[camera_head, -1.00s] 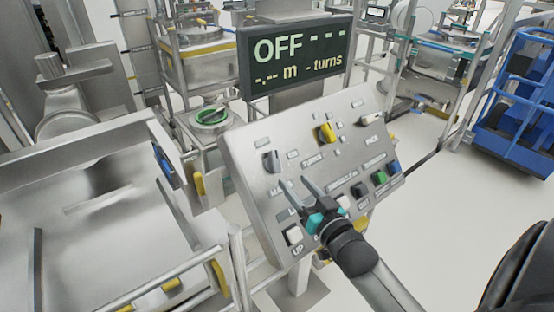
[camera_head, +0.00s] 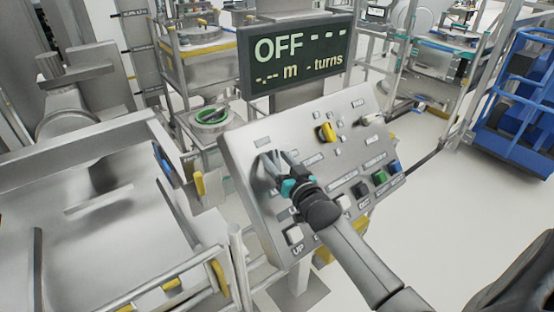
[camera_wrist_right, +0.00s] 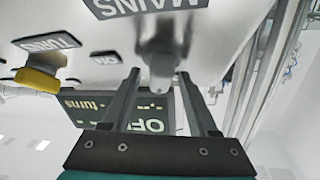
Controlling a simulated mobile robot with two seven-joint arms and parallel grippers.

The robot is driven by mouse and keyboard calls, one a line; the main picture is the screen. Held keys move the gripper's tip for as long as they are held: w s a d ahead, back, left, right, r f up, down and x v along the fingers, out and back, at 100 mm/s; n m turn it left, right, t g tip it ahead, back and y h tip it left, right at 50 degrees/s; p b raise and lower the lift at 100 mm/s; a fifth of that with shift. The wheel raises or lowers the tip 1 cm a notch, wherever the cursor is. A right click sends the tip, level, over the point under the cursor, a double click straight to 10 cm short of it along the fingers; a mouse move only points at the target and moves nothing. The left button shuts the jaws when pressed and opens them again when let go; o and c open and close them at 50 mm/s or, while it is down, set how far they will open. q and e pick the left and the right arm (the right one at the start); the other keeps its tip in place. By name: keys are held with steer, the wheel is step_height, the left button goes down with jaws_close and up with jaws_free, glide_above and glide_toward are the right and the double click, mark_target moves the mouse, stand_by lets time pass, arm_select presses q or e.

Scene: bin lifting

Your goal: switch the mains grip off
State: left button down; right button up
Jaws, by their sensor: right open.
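The mains grip (camera_wrist_right: 163,62) is a grey knob beneath the MAINS label (camera_wrist_right: 145,6) in the right wrist view. In the head view my gripper mostly covers it. My right gripper (camera_head: 273,157) is open at the upper left of the sloping control panel (camera_head: 295,140). In the right wrist view its two fingers (camera_wrist_right: 160,80) stand on either side of the grip, with visible space between finger and grip. I cannot tell whether either finger touches it. The display (camera_head: 297,56) behind the panel reads OFF. My left gripper is not in view.
A yellow knob (camera_head: 326,133) sits to the right on the panel, also seen in the wrist view (camera_wrist_right: 42,78). A white UP button (camera_head: 294,235), a green button (camera_head: 381,178) and other buttons line the lower edge. A steel bin lifter (camera_head: 95,205) stands left.

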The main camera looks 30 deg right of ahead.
jaws_close()
stand_by(0.4)
